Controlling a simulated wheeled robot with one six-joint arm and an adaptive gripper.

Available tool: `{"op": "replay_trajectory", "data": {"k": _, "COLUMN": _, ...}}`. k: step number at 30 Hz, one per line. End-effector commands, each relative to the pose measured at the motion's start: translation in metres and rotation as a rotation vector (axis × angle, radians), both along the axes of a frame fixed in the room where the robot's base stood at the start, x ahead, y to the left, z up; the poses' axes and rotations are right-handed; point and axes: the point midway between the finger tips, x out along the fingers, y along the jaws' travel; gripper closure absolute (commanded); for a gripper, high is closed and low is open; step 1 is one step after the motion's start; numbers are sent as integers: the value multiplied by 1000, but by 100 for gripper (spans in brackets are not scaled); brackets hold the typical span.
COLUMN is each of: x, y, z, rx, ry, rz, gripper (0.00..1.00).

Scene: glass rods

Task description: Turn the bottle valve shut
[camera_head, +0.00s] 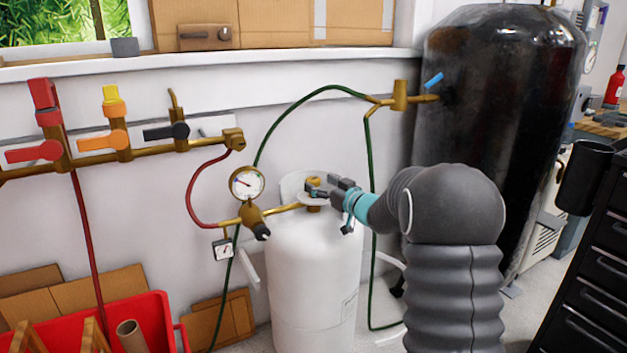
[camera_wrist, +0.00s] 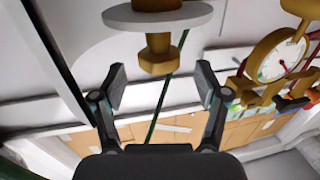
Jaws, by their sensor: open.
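The white gas bottle (camera_head: 313,275) stands upright on the floor by the wall. Its brass valve (camera_head: 314,183) is on top, with a pale round disc (camera_head: 318,199) at the valve. My gripper (camera_head: 329,189) is beside the valve on its right, fingers open. In the wrist view the open gripper (camera_wrist: 161,84) has nothing between its fingers. The brass valve stem (camera_wrist: 158,52) and pale disc (camera_wrist: 158,18) show just past the fingertips, near the top of the picture.
A pressure gauge (camera_head: 247,183) and brass regulator (camera_head: 252,216) sit left of the bottle. A green hose (camera_head: 303,100) arches behind it. A large black tank (camera_head: 500,110) stands at the right. A red crate (camera_head: 150,318) with odds and ends is at the lower left.

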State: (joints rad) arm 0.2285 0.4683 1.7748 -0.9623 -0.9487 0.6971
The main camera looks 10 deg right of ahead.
Motion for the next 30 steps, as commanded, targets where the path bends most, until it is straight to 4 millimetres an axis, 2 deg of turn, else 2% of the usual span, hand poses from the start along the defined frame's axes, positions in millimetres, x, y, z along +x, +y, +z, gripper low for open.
{"op": "replay_trajectory", "data": {"k": 3, "x": 15, "y": 9, "z": 0, "rx": 0, "ry": 1, "rz": 1, "gripper": 26}}
{"op": "replay_trajectory", "data": {"k": 7, "x": 26, "y": 14, "z": 0, "rx": -1, "ry": 0, "rz": 0, "gripper": 26}}
{"op": "replay_trajectory", "data": {"k": 19, "x": 32, "y": 17, "z": 0, "rx": 0, "ry": 1, "rz": -1, "gripper": 26}}
{"op": "replay_trajectory", "data": {"k": 20, "x": 32, "y": 17, "z": 0, "rx": 0, "ry": 1, "rz": -1, "gripper": 31}}
{"op": "replay_trajectory", "data": {"k": 24, "x": 32, "y": 17, "z": 0, "rx": 0, "ry": 1, "rz": -1, "gripper": 66}}
{"op": "replay_trajectory", "data": {"k": 27, "x": 31, "y": 17, "z": 0, "rx": 0, "ry": 1, "rz": -1, "gripper": 87}}
{"op": "replay_trajectory", "data": {"k": 30, "x": 32, "y": 17, "z": 0, "rx": 0, "ry": 0, "rz": -2, "gripper": 87}}
